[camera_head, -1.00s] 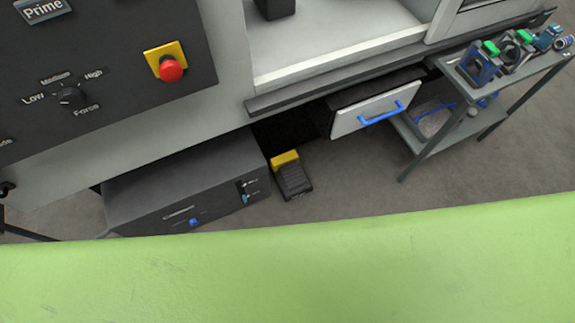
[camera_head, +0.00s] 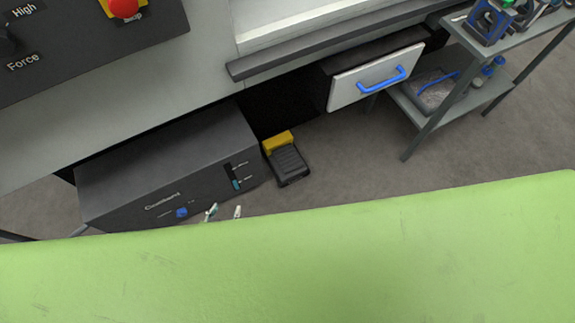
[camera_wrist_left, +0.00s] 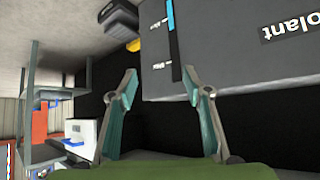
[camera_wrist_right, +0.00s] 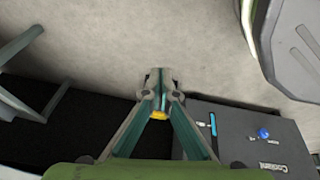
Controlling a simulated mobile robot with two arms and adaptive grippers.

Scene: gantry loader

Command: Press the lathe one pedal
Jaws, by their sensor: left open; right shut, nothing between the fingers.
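The pedal (camera_head: 287,160) is black with a yellow back part and lies on the floor beside the coolant box. It also shows in the left wrist view (camera_wrist_left: 133,45), at the top. In the right wrist view its yellow part (camera_wrist_right: 159,115) shows between the finger links, and the fingers hide much of the rest. My left gripper (camera_head: 225,212) is open and empty, in front of the coolant box and apart from the pedal. My right gripper (camera_wrist_right: 161,85) is shut and empty, in line with the pedal; I cannot tell if it touches. It is hidden in the head view.
The dark coolant box (camera_head: 170,165) stands left of the pedal. A drawer with a blue handle (camera_head: 382,76) juts out at the upper right. A grey shelf cart (camera_head: 460,100) stands further right. Bare floor (camera_head: 350,160) lies right of the pedal.

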